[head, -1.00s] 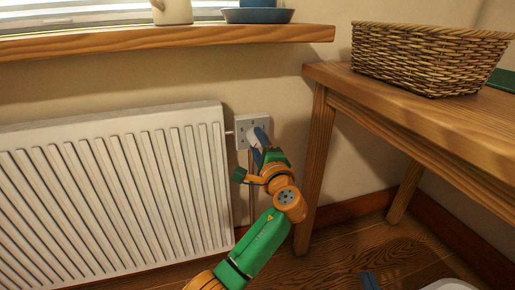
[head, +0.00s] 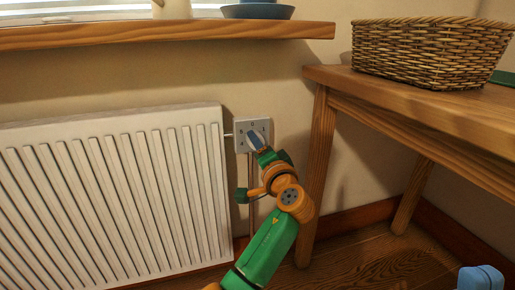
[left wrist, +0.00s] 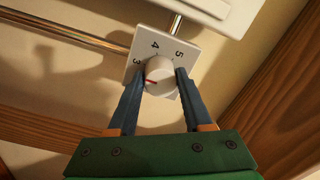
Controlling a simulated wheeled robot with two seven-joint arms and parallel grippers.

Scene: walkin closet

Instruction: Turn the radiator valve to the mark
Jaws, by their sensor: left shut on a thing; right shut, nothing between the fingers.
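The radiator valve is a white knob (left wrist: 159,72) on a square white plate (head: 245,133) on the wall, just right of the radiator (head: 110,195). In the left wrist view the plate carries the numbers 3, 4 and 5 along its upper part. A red line on the knob points to its lower left, below the 3. My left gripper (head: 257,141) is at the plate; in the left wrist view its blue fingers (left wrist: 160,78) close on both sides of the knob.
A wooden table (head: 420,108) with a wicker basket (head: 430,55) stands right of the valve. A wooden sill (head: 170,32) with a blue dish (head: 258,12) runs above. Pipes meet the plate.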

